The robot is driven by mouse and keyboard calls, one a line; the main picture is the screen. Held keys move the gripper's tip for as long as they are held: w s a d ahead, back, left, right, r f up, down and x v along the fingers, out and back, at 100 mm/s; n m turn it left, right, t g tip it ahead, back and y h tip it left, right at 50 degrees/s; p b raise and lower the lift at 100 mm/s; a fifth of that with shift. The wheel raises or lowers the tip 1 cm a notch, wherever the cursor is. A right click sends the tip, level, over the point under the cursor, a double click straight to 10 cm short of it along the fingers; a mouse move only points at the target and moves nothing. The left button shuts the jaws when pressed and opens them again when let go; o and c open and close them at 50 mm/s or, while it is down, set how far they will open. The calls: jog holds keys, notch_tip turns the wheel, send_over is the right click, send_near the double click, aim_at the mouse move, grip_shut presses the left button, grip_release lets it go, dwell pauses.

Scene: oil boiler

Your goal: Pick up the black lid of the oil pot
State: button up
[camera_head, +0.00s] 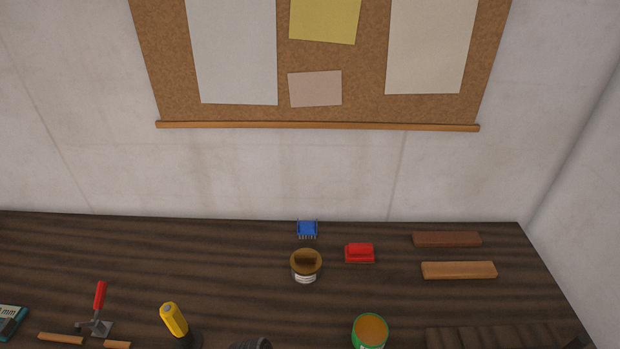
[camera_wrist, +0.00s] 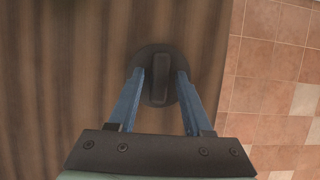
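The black lid (camera_wrist: 147,57) lies on the dark wooden tabletop in the wrist view, near the table edge. It is a round dark disc with a raised bar handle (camera_wrist: 161,85) across its middle. My gripper (camera_wrist: 160,72) is open above it, with one blue finger on each side of the handle. Gaps show between the handle and both fingers. I cannot tell the height of the fingertips over the disc. In the head view, an open pot with a brown inside (camera_head: 306,268) and a green can with orange contents (camera_head: 370,332) stand on the table; which is the oil pot is unclear.
A blue brush-like item (camera_head: 307,228), a red block (camera_head: 360,253) and two wooden bars (camera_head: 459,270) lie towards the back. A yellow-handled tool (camera_head: 174,319) and a red-handled clamp (camera_head: 99,310) are at left. Tiled floor (camera_wrist: 270,60) shows beyond the table edge.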

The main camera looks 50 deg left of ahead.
grip_shut()
jog(key=shift+r, duration=0.1)
